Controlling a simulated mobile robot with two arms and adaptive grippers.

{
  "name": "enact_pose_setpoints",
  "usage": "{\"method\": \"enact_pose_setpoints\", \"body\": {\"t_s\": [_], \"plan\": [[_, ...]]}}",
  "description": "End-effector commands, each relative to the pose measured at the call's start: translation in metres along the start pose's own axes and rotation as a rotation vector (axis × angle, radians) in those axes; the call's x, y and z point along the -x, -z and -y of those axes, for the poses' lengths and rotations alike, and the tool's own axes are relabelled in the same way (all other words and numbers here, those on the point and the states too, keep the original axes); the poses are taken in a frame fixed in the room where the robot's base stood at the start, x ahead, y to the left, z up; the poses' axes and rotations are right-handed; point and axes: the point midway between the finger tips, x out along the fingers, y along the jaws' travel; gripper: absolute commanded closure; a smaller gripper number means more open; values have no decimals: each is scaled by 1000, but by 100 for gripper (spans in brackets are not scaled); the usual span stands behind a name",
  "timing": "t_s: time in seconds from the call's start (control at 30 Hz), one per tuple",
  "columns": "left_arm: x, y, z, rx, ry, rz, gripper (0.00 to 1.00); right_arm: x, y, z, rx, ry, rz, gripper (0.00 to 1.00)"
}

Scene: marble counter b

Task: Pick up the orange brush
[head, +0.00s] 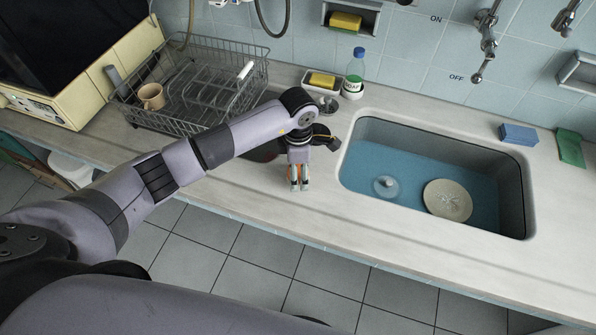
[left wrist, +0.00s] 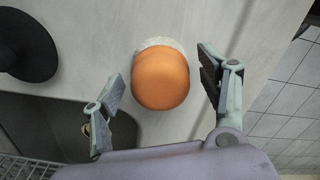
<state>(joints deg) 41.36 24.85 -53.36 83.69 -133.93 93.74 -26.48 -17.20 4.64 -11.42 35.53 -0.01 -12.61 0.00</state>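The orange brush (left wrist: 160,80) shows in the left wrist view as a rounded orange top with a pale, bristly edge behind it, on the light counter. My left gripper (left wrist: 158,88) is open, with one finger on each side of the brush and visible gaps to both. In the head view my left gripper (head: 299,186) points down over the counter strip left of the sink. The brush is mostly hidden there behind the fingers, with only small bits of orange showing. My right gripper is in neither view.
The sink (head: 348,160) right of the gripper holds blue water and a plate (head: 447,200). A wire dish rack (head: 190,125) with a mug (head: 151,96) stands left. A black round object (left wrist: 25,45) and a dark recess (left wrist: 50,120) lie beside the brush. A soap bottle (head: 354,72) stands behind.

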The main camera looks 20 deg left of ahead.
Motion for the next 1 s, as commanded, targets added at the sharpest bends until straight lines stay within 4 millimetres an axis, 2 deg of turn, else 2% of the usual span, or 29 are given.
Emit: {"method": "enact_pose_setpoints", "body": {"t_s": [0.07, 0.7, 1.0], "plan": [[0, 0, 0, 0, 0, 0, 40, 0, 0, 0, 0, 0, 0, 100], [1, 0, 0, 0, -1, 0, 83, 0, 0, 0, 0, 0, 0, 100], [5, 0, -1, 0, -2, 0, 84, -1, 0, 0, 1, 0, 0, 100]]}}
